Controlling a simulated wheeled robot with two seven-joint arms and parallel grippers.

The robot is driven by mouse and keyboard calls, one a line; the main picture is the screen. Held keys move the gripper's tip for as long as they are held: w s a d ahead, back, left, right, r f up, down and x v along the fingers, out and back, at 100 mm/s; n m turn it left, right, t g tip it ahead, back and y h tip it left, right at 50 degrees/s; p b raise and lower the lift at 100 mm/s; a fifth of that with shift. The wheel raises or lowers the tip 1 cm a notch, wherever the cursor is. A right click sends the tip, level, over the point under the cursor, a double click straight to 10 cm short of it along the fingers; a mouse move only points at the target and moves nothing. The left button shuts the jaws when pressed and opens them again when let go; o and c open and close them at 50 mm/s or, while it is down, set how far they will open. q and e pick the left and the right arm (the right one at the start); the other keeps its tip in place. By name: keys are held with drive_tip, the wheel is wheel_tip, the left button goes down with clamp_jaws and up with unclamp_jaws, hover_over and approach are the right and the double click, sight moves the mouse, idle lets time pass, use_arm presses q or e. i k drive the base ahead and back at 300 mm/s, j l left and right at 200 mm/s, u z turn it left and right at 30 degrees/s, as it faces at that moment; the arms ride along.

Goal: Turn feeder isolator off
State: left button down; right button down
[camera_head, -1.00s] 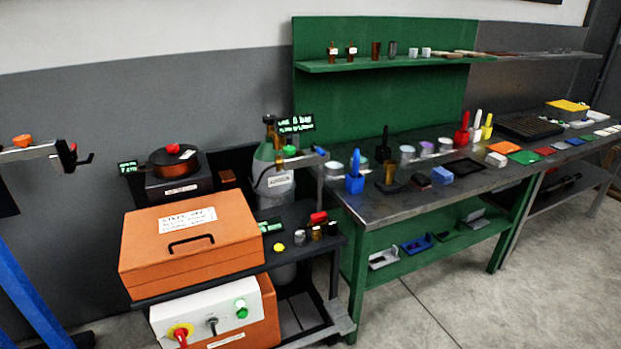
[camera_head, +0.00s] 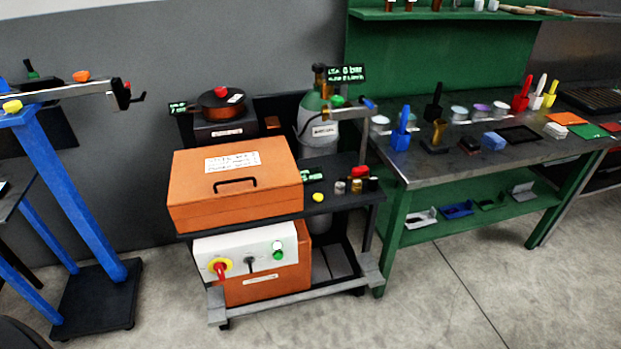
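A white control panel (camera_head: 247,250) sits on the front of the lower orange box on the cart. At its left is a rotary switch with a red handle on a yellow disc (camera_head: 220,268), which looks like the feeder isolator. The red handle hangs roughly downward; its exact setting is too small to read. Beside it are a small dark toggle (camera_head: 250,264) and a green button (camera_head: 278,254) with a pale one above. Neither of my grippers is in view.
The black cart carries a closed orange case (camera_head: 235,189), a gas cylinder (camera_head: 318,128) and a pot (camera_head: 221,104). A blue stand (camera_head: 80,190) is at left, a green workbench (camera_head: 480,235) at right. The floor in front of the cart is clear.

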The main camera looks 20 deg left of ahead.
sight(220, 268)
drive_tip(key=u, duration=1.35)
